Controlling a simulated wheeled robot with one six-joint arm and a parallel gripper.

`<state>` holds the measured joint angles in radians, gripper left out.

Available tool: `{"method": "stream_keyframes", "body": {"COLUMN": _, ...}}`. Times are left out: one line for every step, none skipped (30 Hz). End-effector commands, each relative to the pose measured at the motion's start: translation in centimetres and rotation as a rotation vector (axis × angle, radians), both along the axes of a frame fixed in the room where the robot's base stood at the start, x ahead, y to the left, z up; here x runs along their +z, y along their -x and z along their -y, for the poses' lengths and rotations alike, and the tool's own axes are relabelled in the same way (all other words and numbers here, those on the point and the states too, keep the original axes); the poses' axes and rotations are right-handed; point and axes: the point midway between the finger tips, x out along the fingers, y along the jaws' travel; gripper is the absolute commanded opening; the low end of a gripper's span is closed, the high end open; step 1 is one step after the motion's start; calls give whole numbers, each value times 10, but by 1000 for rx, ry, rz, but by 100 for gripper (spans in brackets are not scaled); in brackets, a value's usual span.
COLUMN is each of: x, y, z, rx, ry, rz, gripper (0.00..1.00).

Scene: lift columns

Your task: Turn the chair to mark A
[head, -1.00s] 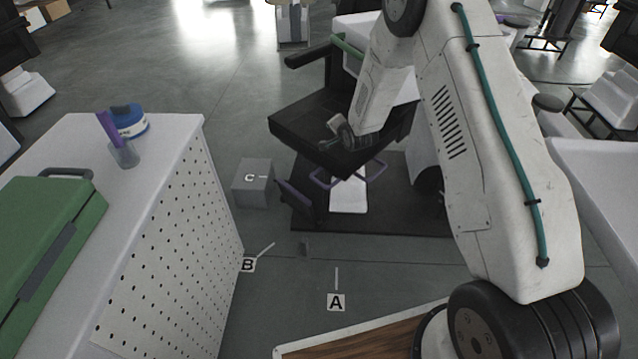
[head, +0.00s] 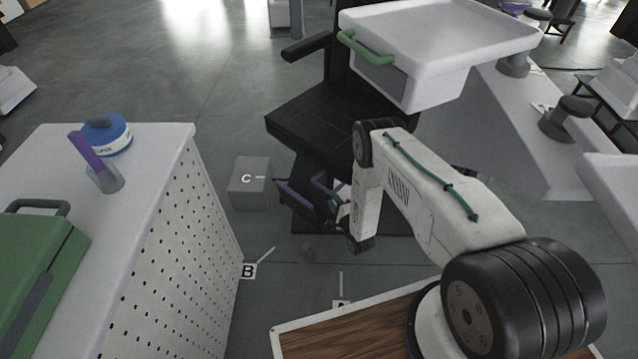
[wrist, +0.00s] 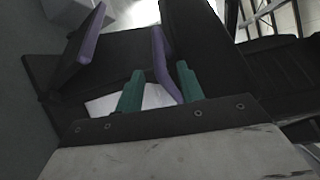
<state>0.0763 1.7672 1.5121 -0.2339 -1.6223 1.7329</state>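The black chair (head: 318,122) stands in the middle of the head view, with a dark seat and an armrest at its left. Below the seat are a dark footplate and purple bars (head: 298,198). My gripper (head: 331,192) is low in front of the seat, partly hidden by my arm. In the wrist view its green fingers (wrist: 160,75) are apart, with a purple bar (wrist: 163,60) between or just beyond them; contact is not clear. Mark A (head: 341,304) is on the floor in front, partly cut off by a wooden-topped surface. Mark B (head: 248,271) lies left of it.
A grey box marked C (head: 249,183) sits left of the chair. A white perforated cabinet (head: 185,230) with a green case (head: 35,275) stands at left. A white tray (head: 450,30) with a green handle overhangs the chair's right side. Floor between cabinet and chair is mostly clear.

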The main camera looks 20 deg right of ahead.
Motion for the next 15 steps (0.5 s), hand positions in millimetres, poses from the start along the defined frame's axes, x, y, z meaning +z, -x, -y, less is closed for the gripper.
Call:
{"method": "stream_keyframes", "body": {"x": 0, "y": -4, "z": -4, "rx": 5, "ry": -1, "rz": 3, "gripper": 38}}
{"method": "stream_keyframes", "body": {"x": 0, "y": -8, "z": -7, "rx": 7, "ry": -1, "rz": 3, "gripper": 38}}
{"method": "stream_keyframes", "body": {"x": -1, "y": -14, "z": -10, "rx": 11, "ry": -1, "rz": 5, "gripper": 38}}
{"method": "stream_keyframes", "body": {"x": -1, "y": -18, "z": -13, "rx": 14, "ry": 0, "rz": 5, "gripper": 38}}
{"method": "stream_keyframes", "body": {"x": -1, "y": -23, "z": -16, "rx": 17, "ry": 0, "rz": 4, "gripper": 38}}
{"method": "stream_keyframes", "body": {"x": -2, "y": -30, "z": -19, "rx": 18, "ry": 1, "rz": 5, "gripper": 38}}
{"method": "stream_keyframes", "body": {"x": -2, "y": -35, "z": -20, "rx": 18, "ry": 1, "rz": 4, "gripper": 38}}
{"method": "stream_keyframes", "body": {"x": -3, "y": -40, "z": -22, "rx": 19, "ry": 1, "rz": 5, "gripper": 38}}
{"method": "stream_keyframes", "body": {"x": -3, "y": -46, "z": -24, "rx": 20, "ry": 1, "rz": 3, "gripper": 38}}
{"method": "stream_keyframes", "body": {"x": -3, "y": -51, "z": -25, "rx": 21, "ry": 0, "rz": 4, "gripper": 38}}
{"method": "stream_keyframes", "body": {"x": -4, "y": -55, "z": -26, "rx": 21, "ry": 0, "rz": 3, "gripper": 38}}
{"method": "stream_keyframes", "body": {"x": -5, "y": -59, "z": -27, "rx": 21, "ry": 0, "rz": 2, "gripper": 38}}
{"method": "stream_keyframes", "body": {"x": -5, "y": -63, "z": -27, "rx": 21, "ry": 0, "rz": 3, "gripper": 38}}
{"method": "stream_keyframes", "body": {"x": -5, "y": -65, "z": -28, "rx": 20, "ry": 0, "rz": 2, "gripper": 38}}
{"method": "stream_keyframes", "body": {"x": -6, "y": -68, "z": -28, "rx": 20, "ry": 0, "rz": 1, "gripper": 38}}
